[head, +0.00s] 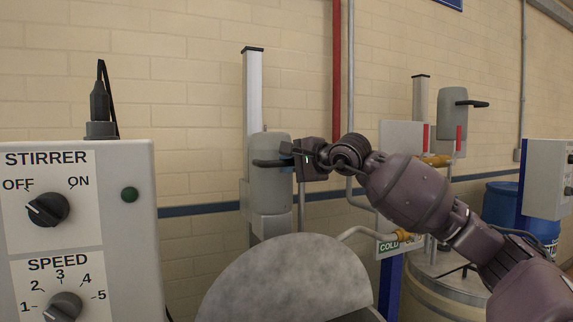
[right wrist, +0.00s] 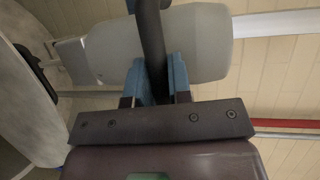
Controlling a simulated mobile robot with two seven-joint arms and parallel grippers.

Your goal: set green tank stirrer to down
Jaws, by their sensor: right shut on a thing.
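A stirrer head (head: 268,190), a rounded grey housing, sits on a pale upright column (head: 253,90) in the middle of the head view, low on the column. A black bar handle (head: 268,163) sticks out from it. My right gripper (head: 287,152) is at the housing's right side, shut on this handle. In the right wrist view the two blue fingers (right wrist: 157,78) clasp the black handle (right wrist: 152,45), with the grey housing (right wrist: 195,45) behind. No green tank colour shows, so I cannot tell the tank's colour. My left gripper is out of view.
A grey round lid (head: 285,275) stands below the stirrer. A control box (head: 80,230) with stirrer and speed knobs is at left; its stirrer knob points toward OFF. A second stirrer head (head: 452,110) sits high on its column at right, near a blue barrel (head: 505,205).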

